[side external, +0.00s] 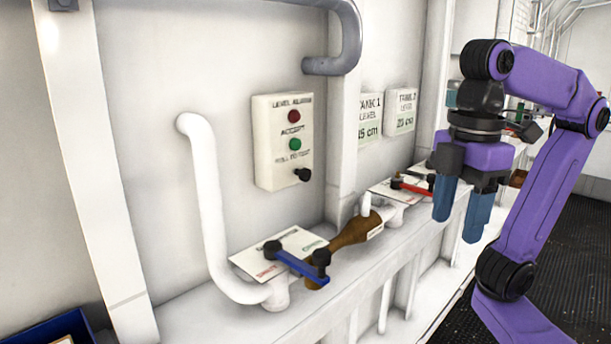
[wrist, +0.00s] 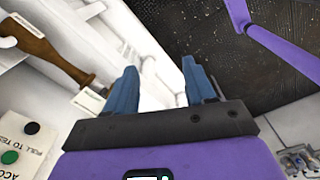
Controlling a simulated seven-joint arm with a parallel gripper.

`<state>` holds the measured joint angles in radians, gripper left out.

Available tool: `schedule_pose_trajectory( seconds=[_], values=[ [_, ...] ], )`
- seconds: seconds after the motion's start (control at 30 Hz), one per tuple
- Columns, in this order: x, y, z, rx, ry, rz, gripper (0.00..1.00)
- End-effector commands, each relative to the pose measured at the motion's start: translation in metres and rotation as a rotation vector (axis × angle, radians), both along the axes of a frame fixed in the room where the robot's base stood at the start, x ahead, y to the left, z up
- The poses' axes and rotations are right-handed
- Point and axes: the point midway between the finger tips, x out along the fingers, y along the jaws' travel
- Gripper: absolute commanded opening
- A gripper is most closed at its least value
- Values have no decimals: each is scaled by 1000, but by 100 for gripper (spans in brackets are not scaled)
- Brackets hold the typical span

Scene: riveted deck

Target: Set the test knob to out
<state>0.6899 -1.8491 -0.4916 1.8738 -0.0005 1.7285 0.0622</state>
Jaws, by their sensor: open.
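The test knob (side external: 303,174) is a small black knob at the lower right of a cream level alarm panel (side external: 265,150) on the wall. The panel also has a red light (side external: 293,116) and a green button (side external: 295,144). In the wrist view the knob (wrist: 32,128) is at the left edge, beside the words "PULL TO TEST". How far the knob stands out is hard to tell. My gripper (side external: 458,215) is open and empty, pointing down, to the right of the panel and apart from it. Its blue fingers also show in the wrist view (wrist: 162,88).
A grey pipe (side external: 345,40) runs above. A white pipe (side external: 212,210) rises left of the panel. Dark floor (wrist: 265,60) is open at right.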

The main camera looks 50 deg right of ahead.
Motion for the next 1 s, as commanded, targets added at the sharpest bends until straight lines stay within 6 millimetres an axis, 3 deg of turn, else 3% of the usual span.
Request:
schedule_pose_trajectory(
  seconds=[0.37, 0.57, 0.8, 1.0],
  values=[
    [-5, 62, -7, 243, 51, -24, 54],
    [-10, 110, -5, 441, 107, -79, 54],
    [-7, 185, 13, 787, 217, -266, 54],
    [14, 229, 35, 1057, 295, -503, 54]
  ],
)
